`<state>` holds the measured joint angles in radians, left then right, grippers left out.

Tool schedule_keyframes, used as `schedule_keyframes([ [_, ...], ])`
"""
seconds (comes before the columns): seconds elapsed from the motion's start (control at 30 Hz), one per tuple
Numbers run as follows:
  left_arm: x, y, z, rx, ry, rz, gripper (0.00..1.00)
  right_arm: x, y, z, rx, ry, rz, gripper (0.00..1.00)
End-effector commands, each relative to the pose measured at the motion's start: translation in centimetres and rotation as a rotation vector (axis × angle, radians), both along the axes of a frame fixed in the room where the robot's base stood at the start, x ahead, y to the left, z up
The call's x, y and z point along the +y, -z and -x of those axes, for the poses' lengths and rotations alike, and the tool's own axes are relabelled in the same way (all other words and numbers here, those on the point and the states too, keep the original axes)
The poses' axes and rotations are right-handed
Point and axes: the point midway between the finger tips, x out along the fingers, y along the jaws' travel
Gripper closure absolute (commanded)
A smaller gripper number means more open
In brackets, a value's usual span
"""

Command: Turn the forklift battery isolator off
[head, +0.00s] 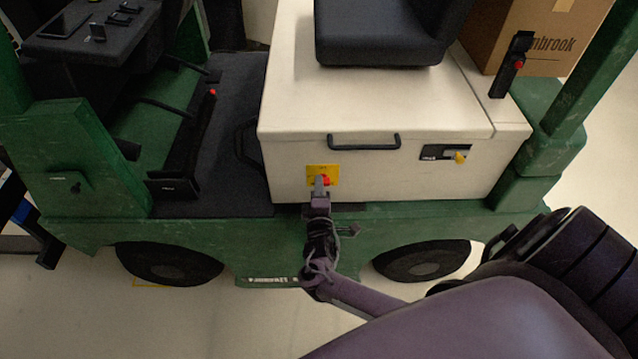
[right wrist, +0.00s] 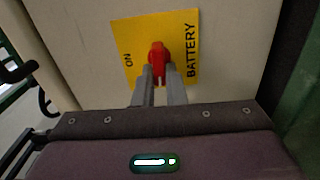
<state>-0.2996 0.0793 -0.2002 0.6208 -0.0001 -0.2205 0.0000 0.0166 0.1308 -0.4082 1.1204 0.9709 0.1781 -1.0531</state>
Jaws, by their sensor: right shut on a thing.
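The battery isolator is a red knob (head: 327,181) on a yellow plate (head: 312,172), low on the side of the forklift's white battery box. In the right wrist view the red knob (right wrist: 158,58) stands out from the yellow plate (right wrist: 185,35), which reads "ON" and "BATTERY". My right gripper (head: 321,184) is at the knob, its two grey fingers (right wrist: 160,72) closed on either side of it. The fingers hide part of the knob's lower end. My left gripper is not in view.
The green forklift (head: 225,228) stands across the view. A black seat (head: 380,35) sits above. A cardboard box (head: 545,45) stands at the back right. Pale floor lies in front.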

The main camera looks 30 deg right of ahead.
Motion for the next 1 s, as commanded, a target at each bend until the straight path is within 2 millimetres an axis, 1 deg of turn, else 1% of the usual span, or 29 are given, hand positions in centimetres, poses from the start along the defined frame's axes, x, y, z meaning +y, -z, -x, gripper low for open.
schedule_keyframes([
  [0.2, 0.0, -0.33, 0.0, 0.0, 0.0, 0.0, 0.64, 0.06, 0.08, -0.01, 0.027, -0.001, 0.043, 1.0],
  [0.67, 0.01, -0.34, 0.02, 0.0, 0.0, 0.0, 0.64, 0.07, 0.13, -0.02, 0.034, -0.001, 0.053, 1.0],
  [0.7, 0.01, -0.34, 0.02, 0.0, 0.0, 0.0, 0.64, 0.07, 0.13, -0.02, 0.034, -0.001, 0.053, 0.87],
  [0.83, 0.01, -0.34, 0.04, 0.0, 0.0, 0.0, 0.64, 0.05, 0.12, -0.01, 0.033, -0.001, 0.052, 0.7],
  [0.87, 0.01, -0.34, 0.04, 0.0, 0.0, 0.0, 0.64, 0.05, 0.11, -0.01, 0.033, -0.001, 0.052, 0.67],
  [1.0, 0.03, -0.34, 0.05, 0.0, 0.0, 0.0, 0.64, 0.04, 0.1, 0.0, 0.032, -0.001, 0.052, 0.67],
])
